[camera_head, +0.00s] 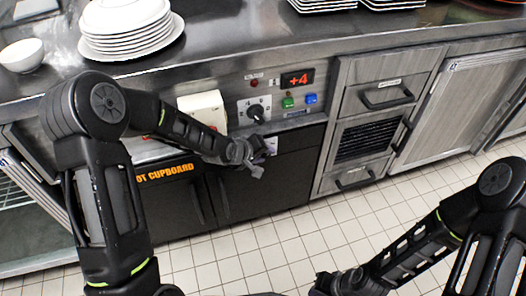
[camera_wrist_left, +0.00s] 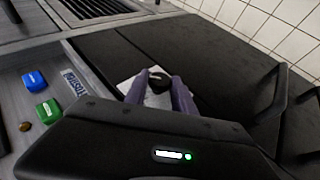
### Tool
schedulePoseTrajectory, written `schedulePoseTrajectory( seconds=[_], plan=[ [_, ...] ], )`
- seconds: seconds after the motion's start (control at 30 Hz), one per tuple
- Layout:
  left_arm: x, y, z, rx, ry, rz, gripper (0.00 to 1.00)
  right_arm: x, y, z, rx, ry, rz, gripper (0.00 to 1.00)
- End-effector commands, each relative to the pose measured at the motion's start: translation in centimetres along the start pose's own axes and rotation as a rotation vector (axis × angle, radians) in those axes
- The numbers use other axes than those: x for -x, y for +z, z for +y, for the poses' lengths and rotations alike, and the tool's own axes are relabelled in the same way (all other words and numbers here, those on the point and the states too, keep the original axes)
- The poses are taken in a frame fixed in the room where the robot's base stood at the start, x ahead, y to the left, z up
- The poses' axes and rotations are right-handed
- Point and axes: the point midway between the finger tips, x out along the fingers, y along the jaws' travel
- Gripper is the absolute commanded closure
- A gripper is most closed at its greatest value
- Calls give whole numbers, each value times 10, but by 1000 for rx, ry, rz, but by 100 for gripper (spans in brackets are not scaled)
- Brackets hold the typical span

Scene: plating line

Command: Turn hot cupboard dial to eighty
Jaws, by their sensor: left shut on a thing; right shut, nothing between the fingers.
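The hot cupboard (camera_head: 290,175) is a dark-fronted unit under the counter, with "HOT CUPBOARD" in orange letters. Its dial (camera_wrist_left: 158,82) is a dark round knob with a light pointer mark, on a white plate (camera_wrist_left: 128,82). My left gripper (camera_wrist_left: 158,94) has its two fingers on either side of the knob, shut on it. In the head view my left gripper (camera_head: 257,168) covers the knob, and only a bit of white plate (camera_head: 271,146) shows. The scale marks cannot be read. My right gripper (camera_head: 326,284) is low at the bottom edge, shut and empty, away from the cupboard.
Above is a steel panel with another black dial (camera_head: 256,112), a red "+4" display (camera_head: 297,79), a green button (camera_head: 288,102) and a blue button (camera_head: 311,98). A white box (camera_head: 203,108) is left of it. Plates (camera_head: 130,30) stand on the counter. The tiled floor is clear.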

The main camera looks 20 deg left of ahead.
Motion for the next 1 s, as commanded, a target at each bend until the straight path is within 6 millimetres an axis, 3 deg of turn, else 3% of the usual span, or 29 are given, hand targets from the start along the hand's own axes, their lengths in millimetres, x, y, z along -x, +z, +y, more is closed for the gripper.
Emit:
schedulePoseTrajectory(
  seconds=[0.1, 0.6, 0.77, 1.0],
  plan=[
    [3, 1, 8, -43, -80, -2, 100, 14, 0, -5, 1, 0, 0, 100],
    [3, -1, 14, -205, -468, 1, 100, 92, -1, -36, 2, 0, 0, 100],
    [-2, 0, 13, -262, -607, 4, 100, 101, -1, -39, 0, 0, 0, 100],
    [-10, 3, 11, -344, -812, 5, 100, 89, -1, -34, 0, 0, 0, 100]
  ],
)
